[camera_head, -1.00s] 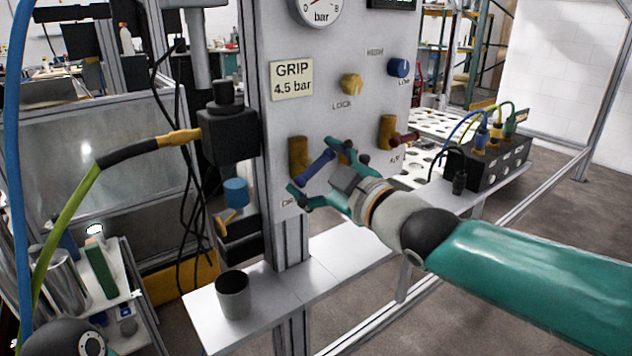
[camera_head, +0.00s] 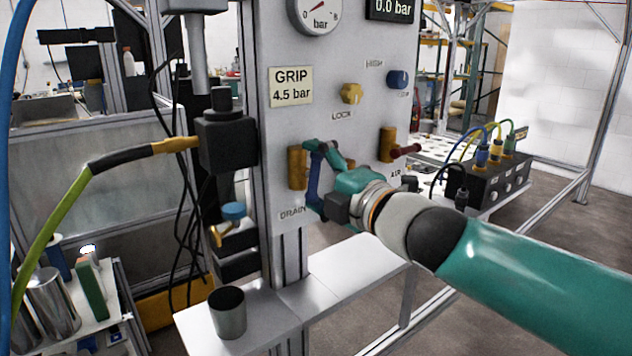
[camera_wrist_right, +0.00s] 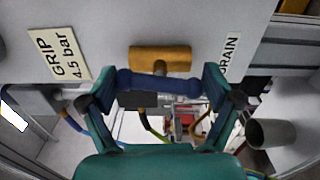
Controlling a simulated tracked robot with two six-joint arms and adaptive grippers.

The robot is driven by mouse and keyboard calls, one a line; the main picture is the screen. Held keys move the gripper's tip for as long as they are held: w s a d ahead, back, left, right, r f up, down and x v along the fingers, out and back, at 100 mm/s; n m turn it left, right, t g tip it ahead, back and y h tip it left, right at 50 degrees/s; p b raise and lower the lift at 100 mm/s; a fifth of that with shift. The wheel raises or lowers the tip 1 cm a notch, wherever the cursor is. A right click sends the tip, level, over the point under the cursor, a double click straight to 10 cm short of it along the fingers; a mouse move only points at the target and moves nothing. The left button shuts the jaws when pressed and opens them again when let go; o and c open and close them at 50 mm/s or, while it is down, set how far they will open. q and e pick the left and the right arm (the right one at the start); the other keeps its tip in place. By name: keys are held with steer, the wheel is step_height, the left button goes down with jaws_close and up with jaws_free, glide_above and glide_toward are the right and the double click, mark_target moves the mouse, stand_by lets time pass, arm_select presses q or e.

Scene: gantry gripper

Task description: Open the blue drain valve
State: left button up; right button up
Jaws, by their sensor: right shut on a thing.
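The blue drain valve handle (camera_head: 314,176) sits on a brass valve body (camera_head: 296,168) on the grey panel, above the DRAIN label (camera_head: 292,212). The handle stands close to upright in the head view. My right gripper (camera_head: 319,178) is shut on the handle, with one finger at its upper end and one at its lower end. In the right wrist view the blue handle (camera_wrist_right: 160,83) spans between the two teal fingers, with the brass body (camera_wrist_right: 160,59) just behind it. My left gripper is not in view.
A red-handled valve (camera_head: 404,150) labelled AIR is to the right. A yellow LOCK knob (camera_head: 351,93), a blue knob (camera_head: 398,79) and a gauge (camera_head: 316,10) are above. A grey cup (camera_head: 228,314) stands on the shelf below. A black connector box (camera_head: 492,180) is at right.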

steer(key=shift+a+f+n, duration=0.15)
steer(key=shift+f+n, duration=0.25)
steer(key=shift+n, duration=0.5)
steer(key=o, duration=0.9)
steer(key=shift+r, duration=0.15)
steer(key=shift+s+d, duration=0.2)
steer(key=shift+d, duration=0.05)
steer(key=v, duration=1.1)
steer(key=shift+s, duration=0.2)
